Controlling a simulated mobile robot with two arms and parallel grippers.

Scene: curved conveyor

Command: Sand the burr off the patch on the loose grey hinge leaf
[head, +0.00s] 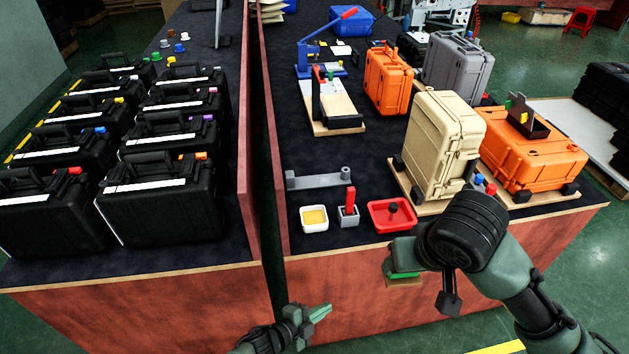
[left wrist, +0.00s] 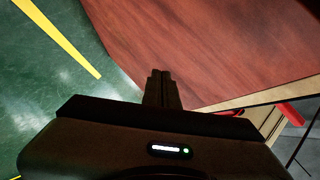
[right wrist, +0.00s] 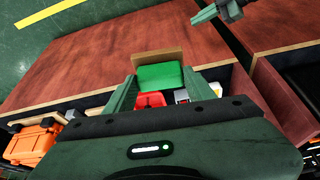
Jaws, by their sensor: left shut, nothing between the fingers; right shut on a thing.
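The loose grey hinge leaf (head: 318,180) lies on the dark table top near its left edge, with a round barrel at its right end. A green block with a tan face (head: 404,275) hangs in front of the table edge; it also shows in the right wrist view (right wrist: 160,77). My right gripper (right wrist: 158,88) is shut on this block, one finger on each side. My left gripper (head: 322,312) is shut and empty, low in front of the table, away from the leaf; its fingertips show together in the left wrist view (left wrist: 160,75). The patch and burr are too small to tell.
Near the front edge stand a white tray with yellow contents (head: 314,228), a grey holder with a red handle (head: 348,217) and a red tray (head: 378,222). A beige case (head: 437,145) and orange cases stand right. Black cases (head: 165,215) fill the left table, beyond a gap.

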